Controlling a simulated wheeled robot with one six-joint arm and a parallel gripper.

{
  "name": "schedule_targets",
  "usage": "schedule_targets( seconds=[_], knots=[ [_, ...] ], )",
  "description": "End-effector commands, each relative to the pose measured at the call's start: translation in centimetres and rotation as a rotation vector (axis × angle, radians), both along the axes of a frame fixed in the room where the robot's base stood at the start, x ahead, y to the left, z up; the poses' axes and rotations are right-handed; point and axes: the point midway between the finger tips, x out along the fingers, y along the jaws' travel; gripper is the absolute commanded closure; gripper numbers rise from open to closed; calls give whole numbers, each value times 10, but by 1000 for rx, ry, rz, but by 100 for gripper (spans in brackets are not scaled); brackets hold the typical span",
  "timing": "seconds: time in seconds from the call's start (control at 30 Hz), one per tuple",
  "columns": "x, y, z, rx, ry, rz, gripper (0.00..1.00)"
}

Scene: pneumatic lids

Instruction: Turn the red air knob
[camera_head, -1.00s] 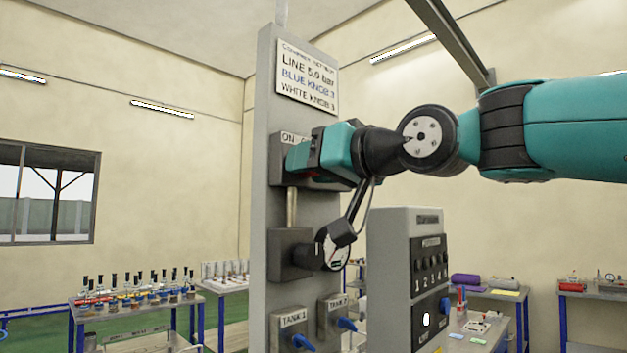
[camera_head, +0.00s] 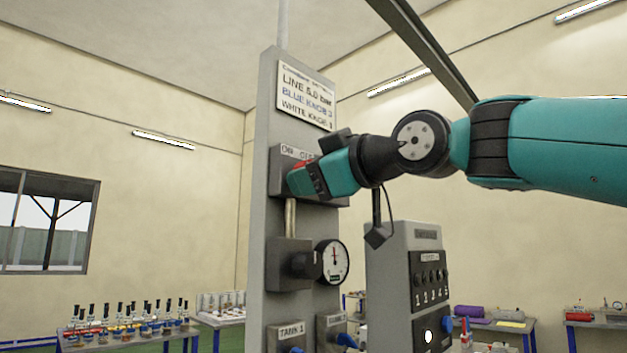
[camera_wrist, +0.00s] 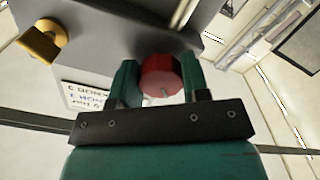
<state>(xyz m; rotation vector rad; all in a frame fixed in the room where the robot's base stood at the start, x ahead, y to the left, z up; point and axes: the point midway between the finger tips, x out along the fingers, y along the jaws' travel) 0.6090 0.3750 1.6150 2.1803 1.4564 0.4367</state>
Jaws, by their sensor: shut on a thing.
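The red air knob (camera_wrist: 160,76) sits between the two green fingers of my gripper (camera_wrist: 158,84) in the wrist view, and the gripper is shut on it. In the head view my gripper (camera_head: 296,181) is at the front of the grey ON box on the column. Only a bit of red shows there beside the fingers, and the rest of the knob is hidden. The box label (camera_head: 297,151) is partly covered by my gripper, so the knob's setting cannot be read.
Below the box, a pipe (camera_head: 290,217) runs down to a block with a round gauge (camera_head: 333,262). Blue tank knobs (camera_head: 346,340) are lower on the column (camera_head: 258,200). A grey cabinet with switches (camera_head: 385,290) stands to the right. Tables are behind.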

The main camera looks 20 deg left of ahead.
Motion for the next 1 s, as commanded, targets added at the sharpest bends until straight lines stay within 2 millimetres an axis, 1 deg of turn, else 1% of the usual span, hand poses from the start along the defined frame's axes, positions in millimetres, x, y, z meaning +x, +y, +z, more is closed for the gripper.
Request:
schedule_targets(
  seconds=[0.03, 0.2, 0.67, 0.7, 0.77, 0.8, 1.0],
  knots=[
    [-2, 0, 3, 0, -20, 3, 81],
    [-2, 0, 4, -12, -52, 3, 81],
    [-2, 0, 4, -16, -63, 4, 81],
    [-2, 0, 4, -16, -63, 4, 51],
    [-2, 0, 4, -17, -61, 3, 37],
    [-2, 0, 3, -17, -60, 2, 32],
    [-1, -1, 2, -20, -58, 1, 32]
  ],
)
